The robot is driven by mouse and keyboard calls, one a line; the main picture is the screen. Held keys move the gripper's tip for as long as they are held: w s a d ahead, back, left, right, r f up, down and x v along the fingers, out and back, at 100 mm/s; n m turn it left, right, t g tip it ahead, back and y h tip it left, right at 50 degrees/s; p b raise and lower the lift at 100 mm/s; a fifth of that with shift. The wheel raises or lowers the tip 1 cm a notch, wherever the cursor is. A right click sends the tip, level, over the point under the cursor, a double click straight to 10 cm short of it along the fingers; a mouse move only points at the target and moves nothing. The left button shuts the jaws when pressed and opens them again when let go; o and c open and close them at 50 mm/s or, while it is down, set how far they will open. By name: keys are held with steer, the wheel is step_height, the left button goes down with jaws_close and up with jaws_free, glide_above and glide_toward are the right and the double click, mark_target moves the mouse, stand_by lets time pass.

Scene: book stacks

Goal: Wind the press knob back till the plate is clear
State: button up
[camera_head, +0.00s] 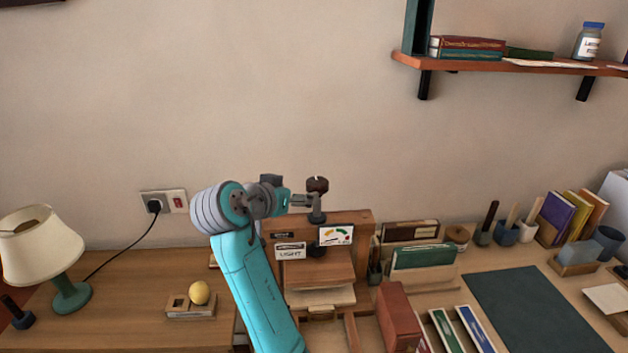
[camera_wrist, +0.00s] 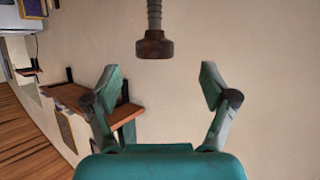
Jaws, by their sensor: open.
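The wooden book press stands on the desk in the head view, with its dark brown round knob (camera_head: 317,184) on top of a dark screw. The knob also shows in the wrist view (camera_wrist: 154,46), with part of the screw. The press plate (camera_head: 318,270) is a wooden board above pale sheets (camera_head: 321,297); any gap between them is hard to tell. My gripper (camera_head: 302,200) is at the knob's left in the head view. In the wrist view my gripper (camera_wrist: 161,78) is open and empty, and the knob lies just beyond its fingertips, roughly centred.
A dial card (camera_head: 336,235) and a LIGHT label (camera_head: 290,251) are on the press front. A lamp (camera_head: 45,250) and a yellow ball on a wooden stand (camera_head: 190,309) are left. Books (camera_head: 423,259) and a dark mat (camera_head: 535,310) are right. A shelf (camera_head: 500,66) hangs upper right.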

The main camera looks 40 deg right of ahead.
mark_target(314, 184)
steer(key=shift+m+g+h, duration=0.3)
steer(key=shift+m+g, duration=0.1)
steer(key=shift+m, duration=0.2)
steer(key=x, duration=0.3)
steer(key=r+x, duration=0.1)
steer(key=x, duration=0.5)
steer(key=shift+d+r, duration=0.15)
steer(key=shift+d, duration=0.3)
steer(key=shift+c, duration=0.2)
steer(key=c, duration=1.1)
